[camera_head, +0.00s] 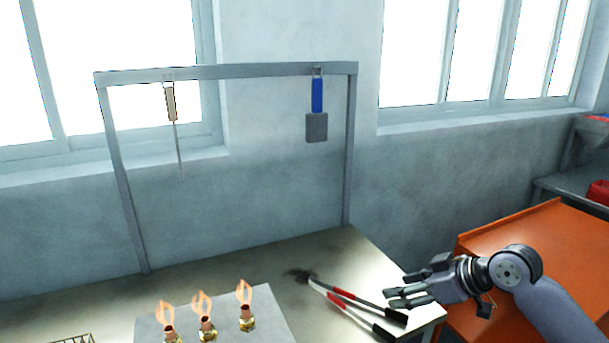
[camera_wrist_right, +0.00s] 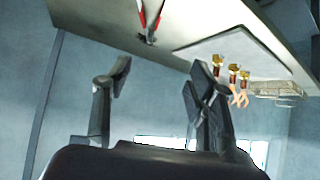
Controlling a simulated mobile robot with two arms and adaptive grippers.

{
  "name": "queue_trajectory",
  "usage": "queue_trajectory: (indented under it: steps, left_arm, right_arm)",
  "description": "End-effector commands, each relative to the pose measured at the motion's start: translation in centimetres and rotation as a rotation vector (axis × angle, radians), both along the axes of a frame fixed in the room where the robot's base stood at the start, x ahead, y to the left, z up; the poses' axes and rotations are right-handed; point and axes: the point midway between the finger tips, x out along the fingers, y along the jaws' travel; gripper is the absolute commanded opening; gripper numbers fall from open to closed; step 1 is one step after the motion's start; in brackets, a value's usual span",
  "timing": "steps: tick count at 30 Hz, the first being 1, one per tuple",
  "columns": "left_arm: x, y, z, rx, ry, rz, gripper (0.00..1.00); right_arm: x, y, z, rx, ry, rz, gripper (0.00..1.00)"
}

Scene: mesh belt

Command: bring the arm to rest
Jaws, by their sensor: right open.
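My right gripper (camera_head: 400,290) reaches in from the right over the right end of the workbench (camera_head: 210,270). It is open and empty; in the right wrist view its two fingers (camera_wrist_right: 158,90) stand apart with nothing between them. Long tongs with red and black handles (camera_head: 350,303) lie on the bench just left of the gripper. They also show in the right wrist view (camera_wrist_right: 148,18), beyond the fingers. Whether the gripper hovers above the bench edge or beside it is hard to tell. My left gripper is not in view.
Three burners with flames (camera_head: 207,328) stand on a plate (camera_head: 268,305) at the front. A metal frame (camera_head: 230,72) holds a hanging thin tool (camera_head: 171,103) and a blue-handled paddle (camera_head: 317,100). An orange cart (camera_head: 500,225) stands at right; a wire rack (camera_head: 77,340) shows lower left.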

Motion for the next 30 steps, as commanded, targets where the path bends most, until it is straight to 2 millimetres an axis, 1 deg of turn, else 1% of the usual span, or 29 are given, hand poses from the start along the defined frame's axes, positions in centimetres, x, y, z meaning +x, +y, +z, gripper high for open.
queue_trajectory:
  steps: [1, 2, 3, 5, 6, 8, 9, 12, 15, 19, 24, 30]
  left_arm:
    - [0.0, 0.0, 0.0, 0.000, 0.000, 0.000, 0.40]
    - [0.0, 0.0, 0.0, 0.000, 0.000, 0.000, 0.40]
    - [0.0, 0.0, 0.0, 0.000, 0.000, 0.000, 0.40]
    - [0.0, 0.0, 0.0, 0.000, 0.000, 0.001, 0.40]
    - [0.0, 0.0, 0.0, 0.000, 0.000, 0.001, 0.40]
    - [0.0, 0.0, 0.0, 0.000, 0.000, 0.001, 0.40]
    - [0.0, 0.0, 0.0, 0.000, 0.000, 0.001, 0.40]
    - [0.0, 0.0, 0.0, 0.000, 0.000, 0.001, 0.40]
    - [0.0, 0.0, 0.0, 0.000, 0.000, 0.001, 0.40]
    - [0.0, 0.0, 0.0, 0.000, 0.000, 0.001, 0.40]
    - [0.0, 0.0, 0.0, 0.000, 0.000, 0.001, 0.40]
    - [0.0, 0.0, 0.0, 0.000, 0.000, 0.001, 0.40]
  right_arm:
    - [-1.6, 1.8, -3.3, -0.013, 0.042, 0.012, 0.52]
    - [-2.7, 2.6, -5.0, -0.026, 0.062, 0.014, 0.52]
    - [-4.2, 3.7, -7.4, -0.042, 0.089, 0.011, 0.52]
    - [-6.9, 5.3, -10.8, -0.067, 0.130, -0.003, 0.52]
    - [-8.7, 6.0, -12.7, -0.081, 0.156, -0.020, 0.52]
    - [-11.5, 7.0, -15.1, -0.100, 0.194, -0.054, 0.52]
    - [-13.4, 7.4, -16.5, -0.111, 0.218, -0.083, 0.52]
    - [-17.7, 7.7, -18.9, -0.137, 0.276, -0.168, 0.52]
    - [-21.0, 7.4, -20.3, -0.161, 0.324, -0.250, 0.52]
    - [-24.5, 6.6, -21.3, -0.187, 0.376, -0.345, 0.52]
    - [-28.4, 5.4, -21.9, -0.219, 0.439, -0.460, 0.52]
    - [-32.7, 3.7, -22.2, -0.264, 0.510, -0.592, 0.52]
